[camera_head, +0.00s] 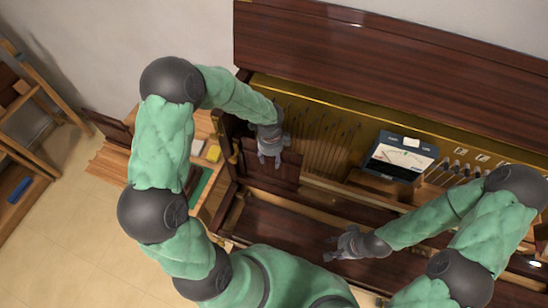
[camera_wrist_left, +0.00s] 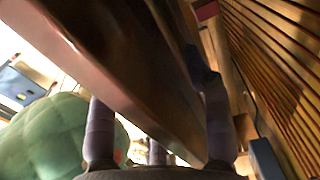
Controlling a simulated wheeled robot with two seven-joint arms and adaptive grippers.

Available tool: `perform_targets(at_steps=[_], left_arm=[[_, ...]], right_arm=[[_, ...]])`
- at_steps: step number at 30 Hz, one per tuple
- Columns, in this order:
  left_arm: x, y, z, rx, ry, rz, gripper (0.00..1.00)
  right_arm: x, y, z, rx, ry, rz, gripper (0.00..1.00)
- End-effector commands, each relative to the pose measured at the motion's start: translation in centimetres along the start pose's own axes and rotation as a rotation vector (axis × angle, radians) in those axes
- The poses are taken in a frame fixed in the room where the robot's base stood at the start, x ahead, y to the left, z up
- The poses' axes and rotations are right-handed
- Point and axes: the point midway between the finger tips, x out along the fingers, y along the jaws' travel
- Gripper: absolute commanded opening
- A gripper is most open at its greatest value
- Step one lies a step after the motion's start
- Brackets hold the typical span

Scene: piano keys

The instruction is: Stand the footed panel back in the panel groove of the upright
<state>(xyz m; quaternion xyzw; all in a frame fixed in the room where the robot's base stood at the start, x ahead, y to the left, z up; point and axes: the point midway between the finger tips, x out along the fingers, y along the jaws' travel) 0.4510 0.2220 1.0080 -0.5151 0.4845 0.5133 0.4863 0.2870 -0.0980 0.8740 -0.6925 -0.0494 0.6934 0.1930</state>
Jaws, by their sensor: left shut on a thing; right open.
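The footed panel (camera_head: 268,173) is a dark red-brown board at the left end of the open upright (camera_head: 395,42). My left gripper (camera_head: 271,158) is shut on its top edge. In the left wrist view the panel (camera_wrist_left: 110,65) runs diagonally between my gripper's two fingers (camera_wrist_left: 160,125), close to the strings. The panel's feet and the panel groove cannot be made out. I cannot tell whether the lower edge is seated. My right gripper (camera_head: 343,243) is open and empty over the dark front board of the upright.
A tuning device (camera_head: 399,156) with a meter stands inside the upright, right of the panel. Strings (camera_head: 325,130) run behind it. A wooden side table on the left holds a yellow block (camera_head: 213,153) and a pale block (camera_head: 197,147). A shelf (camera_head: 25,145) stands far left.

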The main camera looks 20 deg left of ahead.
Motion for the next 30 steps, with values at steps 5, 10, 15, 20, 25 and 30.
perform_targets(at_steps=[5, 10, 15, 20, 25, 30], left_arm=[[0.8, -0.1, 0.1, 0.0, 0.0, -0.001, 0.0], [1.5, -0.1, 0.1, 0.0, 0.0, -0.001, 0.0], [2.2, 0.0, 0.1, 0.0, 0.0, -0.001, 0.0], [2.9, 0.0, 0.1, 0.0, 0.0, -0.001, 0.0], [3.5, 0.0, 0.1, 0.0, 0.0, -0.001, 0.0], [4.0, 0.0, 0.1, 0.0, 0.0, -0.001, 0.0]], right_arm=[[0.6, 0.2, 0.0, 0.0, 0.0, 0.0, 0.47], [1.1, 0.4, 0.0, 0.0, 0.0, 0.0, 0.47], [1.6, 0.6, -0.1, 0.0, 0.0, 0.0, 0.47], [2.1, 0.8, -0.1, 0.0, 0.0, 0.0, 0.47], [2.6, 0.9, -0.1, 0.0, 0.0, 0.0, 0.47], [2.9, 1.0, -0.1, 0.0, 0.0, 0.0, 0.47]])
